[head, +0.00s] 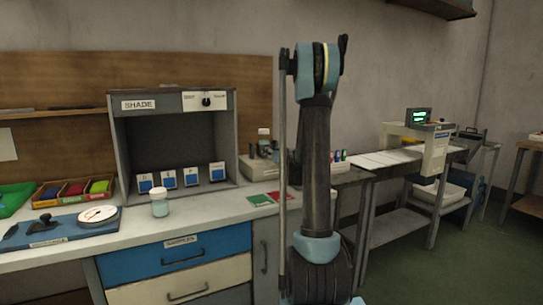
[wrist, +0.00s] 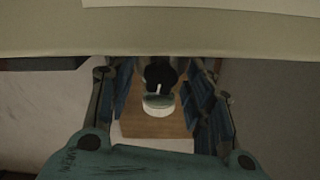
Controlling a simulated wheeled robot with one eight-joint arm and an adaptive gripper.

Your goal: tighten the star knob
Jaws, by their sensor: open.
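My gripper (wrist: 162,88) is open in the wrist view, its blue-padded fingers standing apart to the left and right. Between them, farther off, is a dark rounded knob-like thing (wrist: 160,74) with a small white mark. A pale round disc (wrist: 158,104) shows just below it. The view is dim, and I cannot tell for certain whether the dark thing is the star knob or whether a finger touches it. In the head view my arm rises in front of the bench, and I cannot make out my gripper or a star knob there.
A beige edge (wrist: 160,38) crosses the top of the wrist view, with a brown surface (wrist: 155,126) beyond the fingers. In the head view a shade booth (head: 118,150) and a small jar (head: 160,205) stand on the left bench. A beige machine (head: 432,150) stands at right; green floor is open in front.

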